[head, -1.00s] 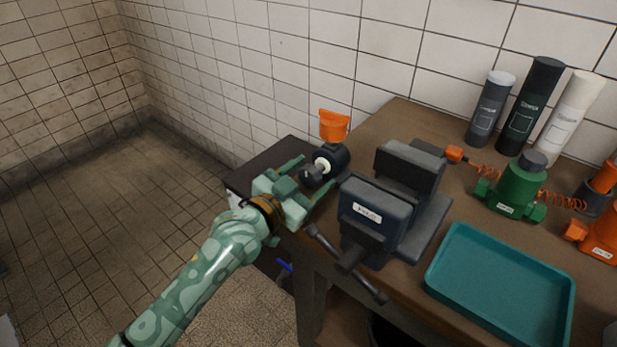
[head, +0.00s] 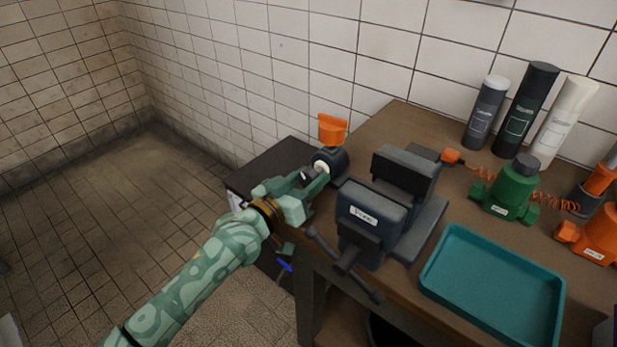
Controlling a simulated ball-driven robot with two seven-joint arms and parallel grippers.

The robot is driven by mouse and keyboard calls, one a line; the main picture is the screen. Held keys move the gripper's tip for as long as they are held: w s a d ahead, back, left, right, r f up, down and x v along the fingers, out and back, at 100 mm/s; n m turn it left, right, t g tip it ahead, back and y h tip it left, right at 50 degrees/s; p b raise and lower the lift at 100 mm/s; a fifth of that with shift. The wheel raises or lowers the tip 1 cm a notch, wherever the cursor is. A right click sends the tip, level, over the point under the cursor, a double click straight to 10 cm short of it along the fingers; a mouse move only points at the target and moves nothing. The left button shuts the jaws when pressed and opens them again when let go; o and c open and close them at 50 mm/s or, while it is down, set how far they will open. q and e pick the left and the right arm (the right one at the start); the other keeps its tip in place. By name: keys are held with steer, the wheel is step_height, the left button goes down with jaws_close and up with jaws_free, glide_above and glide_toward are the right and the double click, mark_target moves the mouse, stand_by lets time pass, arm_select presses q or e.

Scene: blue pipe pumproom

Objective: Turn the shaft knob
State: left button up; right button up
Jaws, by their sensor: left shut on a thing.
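The dark shaft knob (head: 306,172) sits at the end of a pale shaft (head: 320,167) that comes out of a dark round housing (head: 336,160) at the table's left back edge. An orange block-shaped part (head: 333,128) stands above the housing. My left gripper (head: 311,174) reaches in from the lower left and is shut on the knob, with its fingers partly hiding it. My right gripper is not in view.
A dark vise (head: 372,215) stands right of the knob, its handle (head: 345,265) jutting forward. A teal tray (head: 490,262), a green pump-like unit (head: 513,190), an orange unit (head: 592,238) and several canisters (head: 526,110) occupy the wooden table (head: 385,120). Floor at left is clear.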

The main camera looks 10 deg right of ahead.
arm_select(q)
steer(key=o, duration=1)
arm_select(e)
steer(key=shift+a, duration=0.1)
arm_select(q)
steer(key=shift+s+a, duration=0.1)
steer(key=shift+a, duration=0.1)
steer(key=shift+p+v, duration=2.1)
steer(key=shift+v, duration=5.9)
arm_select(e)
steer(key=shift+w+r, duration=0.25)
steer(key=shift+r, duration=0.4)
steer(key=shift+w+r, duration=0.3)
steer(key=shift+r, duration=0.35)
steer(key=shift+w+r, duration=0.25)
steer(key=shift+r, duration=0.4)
arm_select(q)
steer(key=shift+f, duration=0.15)
